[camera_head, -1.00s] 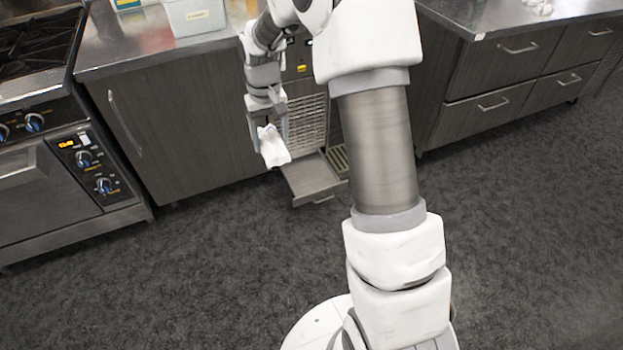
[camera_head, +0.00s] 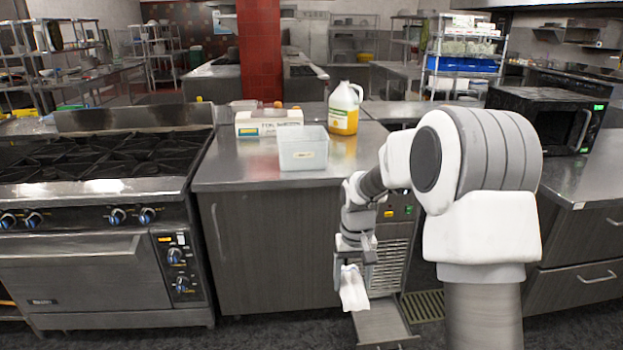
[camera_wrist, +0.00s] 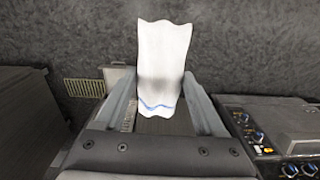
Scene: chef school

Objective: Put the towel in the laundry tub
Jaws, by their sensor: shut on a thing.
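A white towel (camera_head: 353,290) hangs from my gripper (camera_head: 354,262), in front of the cabinets and below counter height. In the wrist view the towel (camera_wrist: 163,65) with a blue stripe is between the two fingers of my gripper (camera_wrist: 160,92), which is shut on it. A clear, whitish open tub (camera_head: 303,150) with a small label stands on the steel counter, up and to the left of my gripper. It looks like the laundry tub. I cannot see its inside well.
A white carton (camera_head: 268,122) and a jug of yellow liquid (camera_head: 344,108) stand behind the tub on the counter (camera_head: 235,172). A stove (camera_head: 100,190) is to the left. A low drawer (camera_head: 380,325) sticks out below my gripper. A microwave (camera_head: 545,118) stands at right.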

